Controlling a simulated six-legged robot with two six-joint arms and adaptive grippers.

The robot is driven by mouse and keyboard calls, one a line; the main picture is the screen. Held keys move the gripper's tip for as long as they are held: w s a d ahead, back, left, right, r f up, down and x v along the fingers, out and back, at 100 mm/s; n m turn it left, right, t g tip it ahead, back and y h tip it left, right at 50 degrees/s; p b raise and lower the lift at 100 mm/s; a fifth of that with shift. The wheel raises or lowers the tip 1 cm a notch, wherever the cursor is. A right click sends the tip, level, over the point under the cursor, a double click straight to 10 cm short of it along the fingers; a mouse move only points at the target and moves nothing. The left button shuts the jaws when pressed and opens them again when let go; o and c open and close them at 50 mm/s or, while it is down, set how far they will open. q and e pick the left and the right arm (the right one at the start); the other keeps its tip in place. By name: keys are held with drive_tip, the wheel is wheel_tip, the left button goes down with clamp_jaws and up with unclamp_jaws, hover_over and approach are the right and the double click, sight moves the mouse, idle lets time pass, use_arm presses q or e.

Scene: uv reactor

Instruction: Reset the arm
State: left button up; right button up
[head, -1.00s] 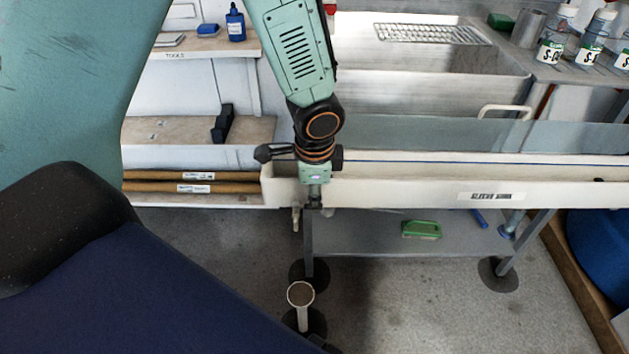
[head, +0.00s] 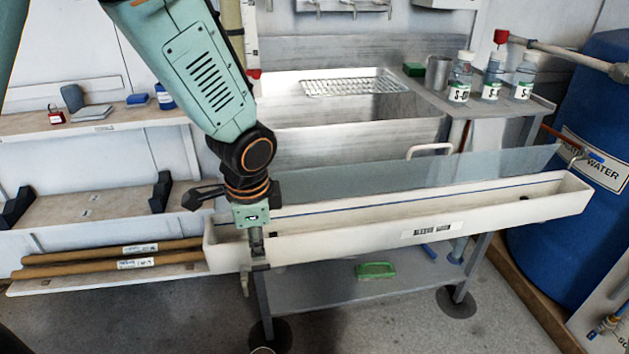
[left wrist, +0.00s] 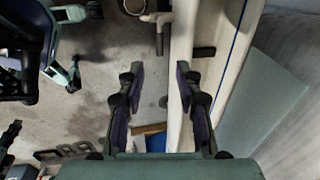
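My left arm comes down from the upper left in the head view. Its gripper (head: 257,248) points down at the front wall of the long white trough (head: 390,240), near the trough's left end. In the left wrist view, the two dark fingers stand apart with nothing held between them (left wrist: 159,75). The right finger overlaps the trough's pale wall (left wrist: 212,65) in that view; I cannot tell whether they touch. My right gripper is not seen.
A glass-like sheet (head: 400,182) stands along the trough. Labelled bottles (head: 461,78) stand on the steel shelf at right, near a blue barrel (head: 590,120). A green object (head: 376,270) lies on the lower shelf. Brown rolls (head: 120,262) lie at left. Grey floor is open in front.

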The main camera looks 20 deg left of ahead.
use_arm(q)
drive_tip(key=w+d+n+t+h, duration=0.2)
drive_tip(key=w+d+n+t, duration=0.1)
drive_tip(key=d+n, duration=0.1)
drive_tip(key=s+d+f+n+p, duration=0.1)
drive_tip(key=s+f+n+p, duration=0.1)
drive_tip(key=s+f+n, duration=0.3)
drive_tip(key=s+f+n+g+p, duration=0.1)
drive_tip(key=s+f, duration=0.3)
drive_tip(key=s, duration=0.4)
drive_tip(key=s+a+f+n+g+p, duration=0.1)
drive_tip(key=s+f, duration=0.3)
drive_tip(key=s, duration=0.4)
drive_tip(key=s+f+n+g+p, duration=0.1)
drive_tip(key=s+f+g, duration=0.1)
drive_tip(key=s+f, duration=0.2)
drive_tip(key=s, duration=0.3)
drive_tip(key=shift+s+a+f+g+y, duration=0.15)
drive_tip(key=shift+s+a+g+y, duration=0.05)
drive_tip(key=shift+s+g+y, duration=0.2)
